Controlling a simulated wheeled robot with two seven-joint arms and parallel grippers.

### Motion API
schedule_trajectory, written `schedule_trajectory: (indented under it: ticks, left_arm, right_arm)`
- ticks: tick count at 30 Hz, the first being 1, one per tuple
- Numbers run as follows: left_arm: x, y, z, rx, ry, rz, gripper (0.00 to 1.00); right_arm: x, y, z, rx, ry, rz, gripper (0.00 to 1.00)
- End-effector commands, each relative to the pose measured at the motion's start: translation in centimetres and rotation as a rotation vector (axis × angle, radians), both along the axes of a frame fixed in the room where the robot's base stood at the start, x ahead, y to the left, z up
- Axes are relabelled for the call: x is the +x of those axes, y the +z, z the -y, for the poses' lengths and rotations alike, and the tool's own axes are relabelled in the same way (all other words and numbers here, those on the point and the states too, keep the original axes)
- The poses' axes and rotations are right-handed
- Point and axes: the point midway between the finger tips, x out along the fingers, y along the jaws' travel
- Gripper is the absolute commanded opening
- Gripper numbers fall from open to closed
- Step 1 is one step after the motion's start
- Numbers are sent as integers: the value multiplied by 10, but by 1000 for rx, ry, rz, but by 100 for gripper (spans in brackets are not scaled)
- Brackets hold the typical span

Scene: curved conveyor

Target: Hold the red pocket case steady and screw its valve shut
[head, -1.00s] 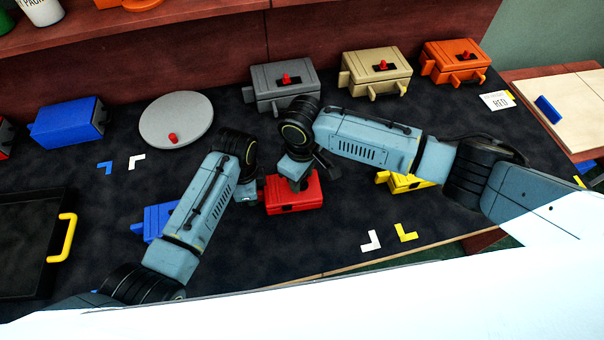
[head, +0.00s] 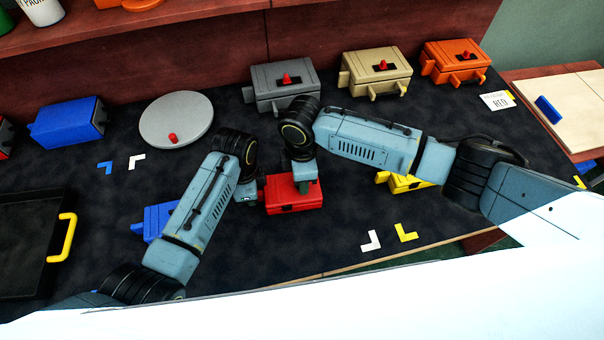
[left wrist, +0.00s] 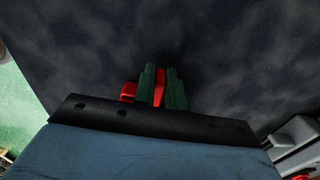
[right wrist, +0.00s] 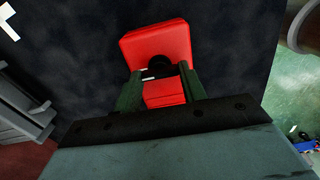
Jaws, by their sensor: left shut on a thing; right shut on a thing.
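The red pocket case (head: 288,208) sits on the dark mat in front of me. My left gripper (head: 258,192) is at its left side. In the left wrist view its green fingers (left wrist: 161,78) are shut on a narrow red part of the case (left wrist: 158,94). My right gripper (head: 301,192) points down onto the top of the case. In the right wrist view its fingers (right wrist: 160,80) stand on either side of a dark round spot in the red case (right wrist: 157,38). They are shut on the valve, which is mostly hidden between them.
A grey case (head: 285,92), a tan case (head: 378,78) and an orange case (head: 455,66) stand at the back. Blue cases (head: 68,124) (head: 153,222) are left, and a yellow case (head: 408,185) is right. A grey disc (head: 176,122) and a black tray (head: 28,245) lie left.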

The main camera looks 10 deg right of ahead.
Motion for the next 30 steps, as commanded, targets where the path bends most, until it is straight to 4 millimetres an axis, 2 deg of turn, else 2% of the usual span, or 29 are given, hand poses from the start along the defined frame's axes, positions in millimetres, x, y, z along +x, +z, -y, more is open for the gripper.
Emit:
schedule_trajectory:
  ticks: [17,18,22,30]
  left_arm:
    - [0,0,-1,1,0,0,0]
    - [0,0,-1,1,0,0,0]
    - [0,0,-1,1,0,0,0]
    - [0,0,0,1,0,0,0]
  right_arm:
    - [0,1,-1,2,33,0,18]
    - [0,1,-1,2,33,0,45]
    - [0,1,0,1,32,0,62]
    - [0,1,0,1,31,0,64]
